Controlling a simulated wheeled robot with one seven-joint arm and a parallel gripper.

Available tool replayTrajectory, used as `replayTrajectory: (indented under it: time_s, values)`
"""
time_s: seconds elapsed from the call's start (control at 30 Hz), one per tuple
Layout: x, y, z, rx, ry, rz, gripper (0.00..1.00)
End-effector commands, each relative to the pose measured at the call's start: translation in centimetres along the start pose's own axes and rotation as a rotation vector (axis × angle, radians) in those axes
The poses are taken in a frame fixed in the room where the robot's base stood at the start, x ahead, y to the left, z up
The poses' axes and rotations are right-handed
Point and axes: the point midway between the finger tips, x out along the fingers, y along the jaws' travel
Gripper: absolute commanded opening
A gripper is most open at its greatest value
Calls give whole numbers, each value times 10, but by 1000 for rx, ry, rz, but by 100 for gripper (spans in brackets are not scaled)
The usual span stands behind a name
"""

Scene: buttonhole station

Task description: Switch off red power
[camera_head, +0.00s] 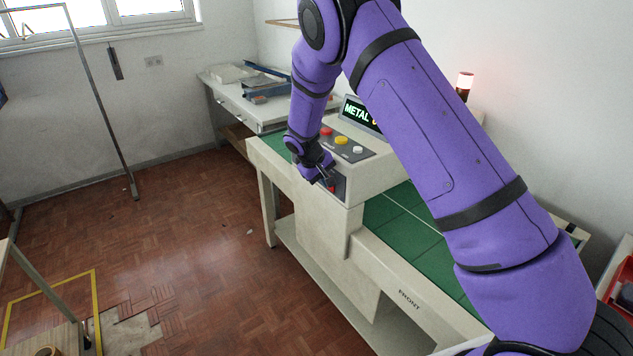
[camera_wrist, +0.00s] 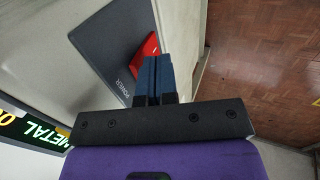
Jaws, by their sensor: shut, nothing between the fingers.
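The red power switch (camera_wrist: 147,55) sits on a dark plate (camera_wrist: 105,45) marked POWER on the station's front face. In the head view the red switch (camera_head: 332,187) shows only as a small bit beside my gripper (camera_head: 330,180). In the wrist view my gripper (camera_wrist: 155,75) is shut and empty, its blue-black fingertips overlapping the right side of the switch. I cannot tell whether the fingers touch it. The fingers hide part of the switch, so its on or off position is not clear. The display (camera_head: 358,113) is lit and reads METAL.
Red (camera_head: 326,131), yellow (camera_head: 341,140) and white (camera_head: 357,149) buttons stand on the housing above my gripper. A lamp (camera_head: 465,82) glows reddish behind. A green table top (camera_head: 410,230) lies to the right. A side table (camera_head: 245,105) stands behind. The floor at left is mostly clear.

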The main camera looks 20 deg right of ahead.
Motion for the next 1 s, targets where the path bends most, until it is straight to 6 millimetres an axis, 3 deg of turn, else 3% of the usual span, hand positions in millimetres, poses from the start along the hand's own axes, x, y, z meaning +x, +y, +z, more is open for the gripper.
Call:
replayTrajectory:
  time_s: [1.0]
  values:
    - [-5,16,0,1,2,1,0]
